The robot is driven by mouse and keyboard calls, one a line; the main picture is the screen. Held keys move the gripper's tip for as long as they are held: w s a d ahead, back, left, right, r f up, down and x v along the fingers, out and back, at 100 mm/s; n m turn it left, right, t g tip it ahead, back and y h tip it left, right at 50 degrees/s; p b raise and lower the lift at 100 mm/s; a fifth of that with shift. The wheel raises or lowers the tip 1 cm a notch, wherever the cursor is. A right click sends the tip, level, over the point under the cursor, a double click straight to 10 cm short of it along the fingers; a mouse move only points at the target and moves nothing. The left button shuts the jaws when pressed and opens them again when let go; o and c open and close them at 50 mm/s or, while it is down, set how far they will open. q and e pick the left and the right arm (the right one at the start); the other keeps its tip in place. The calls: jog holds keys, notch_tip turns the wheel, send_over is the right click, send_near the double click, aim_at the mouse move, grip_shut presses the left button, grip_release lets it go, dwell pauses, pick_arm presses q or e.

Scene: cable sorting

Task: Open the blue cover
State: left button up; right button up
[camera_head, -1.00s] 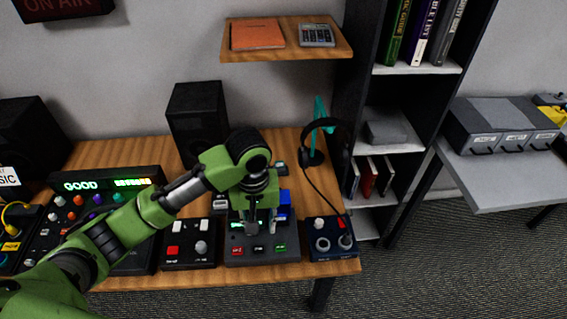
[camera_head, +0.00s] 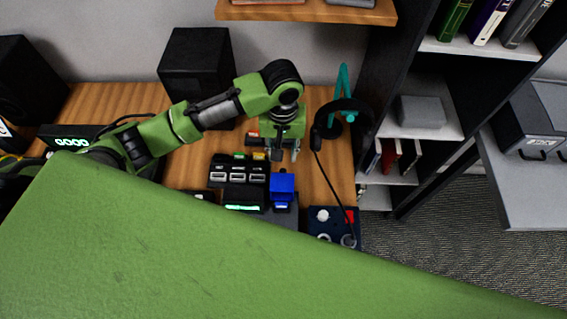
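The blue cover (camera_head: 283,186) is a small bright blue block at the right side of a dark device (camera_head: 240,186) on the desk. It juts up from the device, and I cannot tell whether it is lifted or closed. My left gripper (camera_head: 285,153) points down just beyond the blue cover, above it in the picture and apart from it. Its two dark fingertips are spread with nothing between them. My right gripper is not in view. A large green surface, probably my own arm, fills the foreground and hides the device's near part.
A dark blue knob panel (camera_head: 335,222) lies right of the device. Headphones (camera_head: 345,110) hang on a teal stand (camera_head: 343,85) at the right, with a cable running down. A speaker (camera_head: 196,75) stands behind. A wooden shelf (camera_head: 310,12) is overhead.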

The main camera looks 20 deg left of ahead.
aim_at(283, 169)
pick_arm(q)
notch_tip(283, 169, down, 8)
jog(key=shift+w+p, duration=0.15)
jog(key=shift+p, duration=0.3)
jog(key=shift+f, duration=0.5)
grip_shut()
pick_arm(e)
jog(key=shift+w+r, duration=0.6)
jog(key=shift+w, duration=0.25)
